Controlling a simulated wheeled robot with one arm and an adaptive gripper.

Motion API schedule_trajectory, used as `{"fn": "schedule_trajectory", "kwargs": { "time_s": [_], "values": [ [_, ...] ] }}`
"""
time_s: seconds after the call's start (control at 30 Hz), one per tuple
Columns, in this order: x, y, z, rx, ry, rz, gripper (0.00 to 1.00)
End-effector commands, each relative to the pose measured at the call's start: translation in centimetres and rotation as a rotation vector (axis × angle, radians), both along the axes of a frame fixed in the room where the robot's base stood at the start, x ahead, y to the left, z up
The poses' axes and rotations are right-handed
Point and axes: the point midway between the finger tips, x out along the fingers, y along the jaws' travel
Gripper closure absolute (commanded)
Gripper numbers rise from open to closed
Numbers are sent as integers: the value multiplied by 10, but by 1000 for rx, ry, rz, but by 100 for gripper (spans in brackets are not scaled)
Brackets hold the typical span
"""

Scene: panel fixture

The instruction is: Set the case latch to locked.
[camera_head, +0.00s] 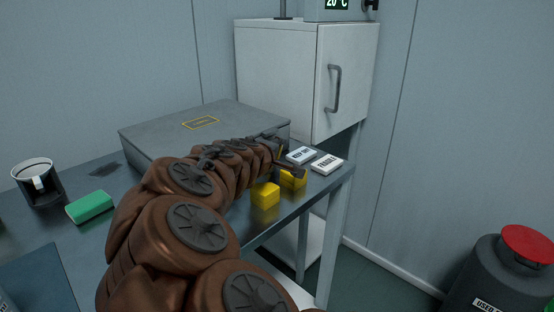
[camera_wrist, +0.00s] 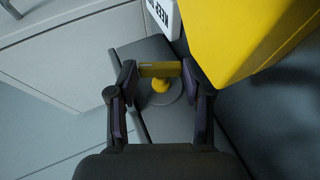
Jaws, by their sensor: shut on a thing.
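The grey case (camera_head: 165,137) lies closed on the table, with a yellow-outlined label on its lid. In the wrist view the yellow case latch (camera_wrist: 160,71) is a short bar on a yellow knob over a round grey base. My gripper (camera_wrist: 159,80) has one finger at each end of the bar and is shut on it. In the head view my gripper (camera_head: 284,158) is at the right end of the case, and my arm hides much of the case's front. The latch cannot be made out there, and I cannot tell whether it is locked.
A yellow block (camera_head: 265,194) and another (camera_head: 293,178) stand close to my gripper; a big yellow shape (camera_wrist: 245,40) fills the wrist view's upper right. Two white labelled pieces (camera_head: 326,163) lie near the table's right end. A green block (camera_head: 89,206) and mug (camera_head: 39,183) are left.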

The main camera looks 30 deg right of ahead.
Motion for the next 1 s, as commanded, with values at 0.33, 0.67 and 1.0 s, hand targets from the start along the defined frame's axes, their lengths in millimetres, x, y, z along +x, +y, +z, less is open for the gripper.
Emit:
{"fn": "schedule_trajectory", "kwargs": {
  "time_s": [0.33, 0.67, 1.0],
  "values": [
    [0, 1, -1, -24, -5, 1, 85],
    [0, 1, -1, -24, -5, 1, 43],
    [0, 0, -1, -23, -5, 0, 25]
  ]
}}
